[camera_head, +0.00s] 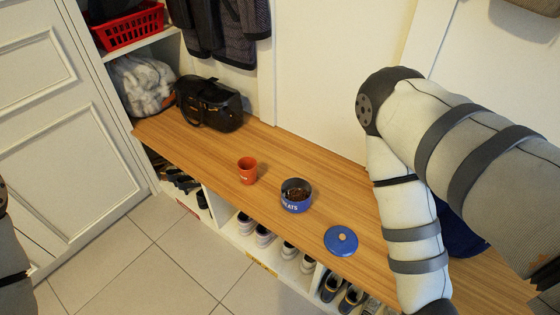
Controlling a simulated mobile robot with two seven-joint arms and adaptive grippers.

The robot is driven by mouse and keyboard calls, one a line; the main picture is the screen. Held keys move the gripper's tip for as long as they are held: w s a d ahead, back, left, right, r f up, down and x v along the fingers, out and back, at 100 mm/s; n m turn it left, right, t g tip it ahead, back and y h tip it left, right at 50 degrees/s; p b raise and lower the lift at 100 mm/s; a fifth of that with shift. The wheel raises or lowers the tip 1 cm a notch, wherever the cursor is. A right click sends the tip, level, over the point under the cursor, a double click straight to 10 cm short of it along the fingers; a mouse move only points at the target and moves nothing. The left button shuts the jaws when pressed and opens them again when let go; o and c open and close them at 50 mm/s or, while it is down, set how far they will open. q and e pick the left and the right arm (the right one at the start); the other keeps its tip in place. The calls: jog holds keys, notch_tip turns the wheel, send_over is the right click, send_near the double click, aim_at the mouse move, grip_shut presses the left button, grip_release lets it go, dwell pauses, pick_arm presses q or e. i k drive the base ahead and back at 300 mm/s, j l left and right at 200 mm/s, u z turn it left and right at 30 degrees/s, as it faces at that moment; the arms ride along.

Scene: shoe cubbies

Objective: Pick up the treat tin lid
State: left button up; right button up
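The treat tin lid (341,240) is a round blue disc with a pale knob in its middle. It lies flat on the wooden bench top (225,148), near the front edge. The open blue treat tin (296,204), with brown contents, stands to its left, apart from it. My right arm reaches down over the bench to the right of the lid, and its gripper is below the bottom edge of the picture. A bit of my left arm shows at the left edge, and its gripper is out of view.
An orange cup (247,170) stands left of the tin. A black bag (208,104) sits at the bench's far left end. A dark blue object (460,236) is partly hidden behind my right arm. Shoes (289,250) fill cubbies below. Bench between cup and bag is clear.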

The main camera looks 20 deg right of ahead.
aim_at(341, 240)
jog(key=z, duration=1.3)
